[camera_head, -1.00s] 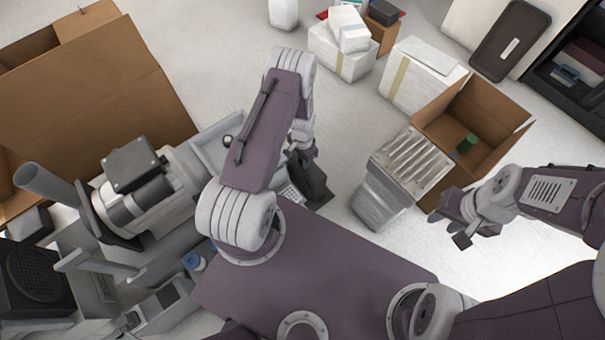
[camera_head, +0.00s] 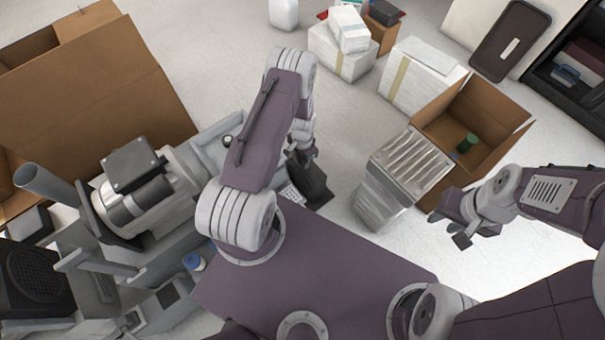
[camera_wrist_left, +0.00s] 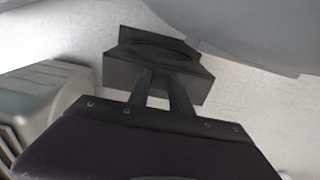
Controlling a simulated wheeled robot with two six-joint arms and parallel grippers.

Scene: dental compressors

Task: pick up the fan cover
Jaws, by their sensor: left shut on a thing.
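The dark fan cover (camera_head: 314,184) is partly hidden behind my left arm in the head view. In the left wrist view the fan cover (camera_wrist_left: 158,62) is a black, flared, box-like piece in front of my left gripper (camera_wrist_left: 161,78). Both fingers reach to its near side, and the gripper is shut on it. In the head view my left gripper (camera_head: 303,168) is largely hidden by its own arm. My right gripper (camera_head: 453,226) is empty, with its fingers apart, in front of the open carton at the right.
A grey compressor unit (camera_head: 140,195) stands at the left, beside a large brown carton (camera_head: 85,95). A ribbed metal part (camera_head: 385,185) stands right of the fan cover, against an open carton (camera_head: 490,105). White boxes (camera_head: 425,75) stand behind. Pale floor (camera_head: 350,115) is clear between.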

